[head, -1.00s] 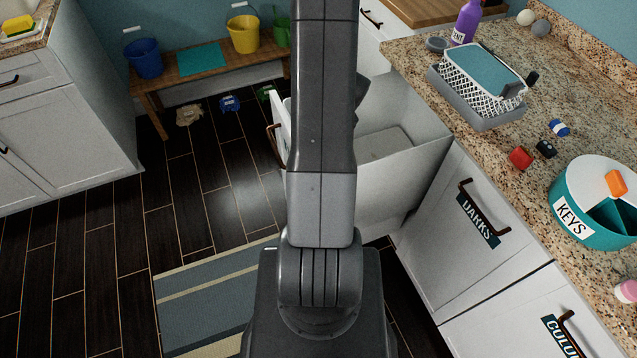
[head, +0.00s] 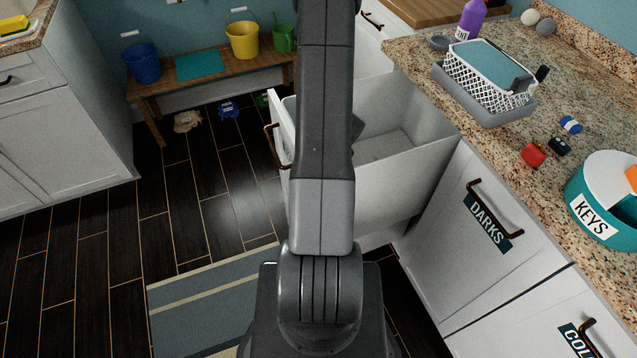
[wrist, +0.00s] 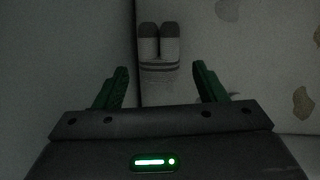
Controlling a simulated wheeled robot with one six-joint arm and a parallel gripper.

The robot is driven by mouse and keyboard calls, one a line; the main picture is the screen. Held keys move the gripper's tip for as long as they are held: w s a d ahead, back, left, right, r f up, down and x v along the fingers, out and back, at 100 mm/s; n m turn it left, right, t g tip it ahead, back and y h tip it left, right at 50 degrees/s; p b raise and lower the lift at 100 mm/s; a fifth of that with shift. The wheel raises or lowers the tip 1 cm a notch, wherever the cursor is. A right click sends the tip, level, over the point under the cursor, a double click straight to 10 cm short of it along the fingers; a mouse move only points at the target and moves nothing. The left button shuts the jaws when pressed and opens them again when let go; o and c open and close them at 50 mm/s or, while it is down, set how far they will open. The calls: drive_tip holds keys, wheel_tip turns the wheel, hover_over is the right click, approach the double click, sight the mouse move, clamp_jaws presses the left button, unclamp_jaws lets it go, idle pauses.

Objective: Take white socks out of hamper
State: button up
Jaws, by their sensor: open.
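The white socks (wrist: 160,65), a pair with dark grey ends and grey stripes, lie on the pale hamper floor in the wrist view. My gripper (wrist: 160,85) is open, its two green fingers to either side of the socks' near part in the picture. I cannot tell how far above the socks the fingertips are. The hamper (head: 420,175) is an open white pull-out drawer in the head view. My arm hides part of it, and the socks and gripper do not show there.
Stained pale cloth or floor (wrist: 265,40) lies right of the socks. The hamper's side wall (wrist: 70,60) is close on the left. The granite counter (head: 470,140) with a white basket (head: 485,75) stands to the right. A striped rug (head: 205,295) lies on the floor.

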drive_tip(key=shift+b+x, duration=0.5)
drive_tip(key=shift+x, duration=2.35)
drive_tip(key=c, duration=0.8)
drive_tip(key=shift+o, duration=0.2)
drive_tip(key=shift+r, duration=0.15)
wheel_tip(320, 180, up, 27)
drive_tip(key=p, duration=0.5)
drive_tip(key=shift+r, duration=0.1)
wheel_tip(320, 180, up, 35)
drive_tip(key=p, duration=1.5)
drive_tip(key=s, duration=1)
drive_tip(key=shift+f, duration=0.2)
drive_tip(key=shift+c, duration=0.2)
